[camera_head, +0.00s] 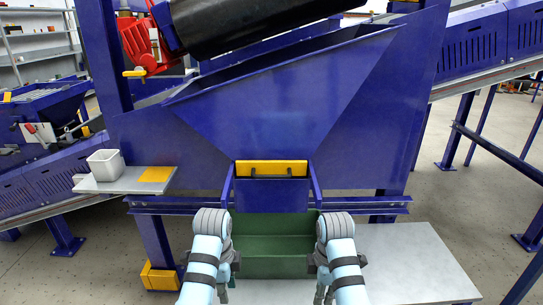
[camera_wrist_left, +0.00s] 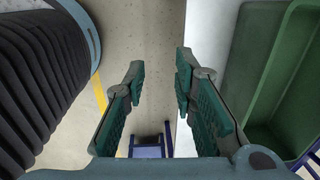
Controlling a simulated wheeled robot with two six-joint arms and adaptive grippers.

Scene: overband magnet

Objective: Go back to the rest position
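My left gripper (camera_head: 223,290) is at the bottom of the head view, left of the green bin, with its arm reaching up from the lower edge. In the left wrist view the same gripper (camera_wrist_left: 158,72) has its two teal-padded fingers wide apart with nothing between them. My right gripper (camera_head: 324,292) hangs at the bottom of the head view, right of the bin. Its fingers are small and partly hidden by my arm, so its opening is unclear. Both arms are bent in a near mirror pose.
The green bin (camera_head: 274,267) stands on a grey table (camera_head: 405,262) under the blue hopper (camera_head: 275,115), which has a yellow-edged flap (camera_head: 271,168). A white container (camera_head: 105,164) stands on a side shelf (camera_head: 128,182) at the left. Open floor lies at both sides.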

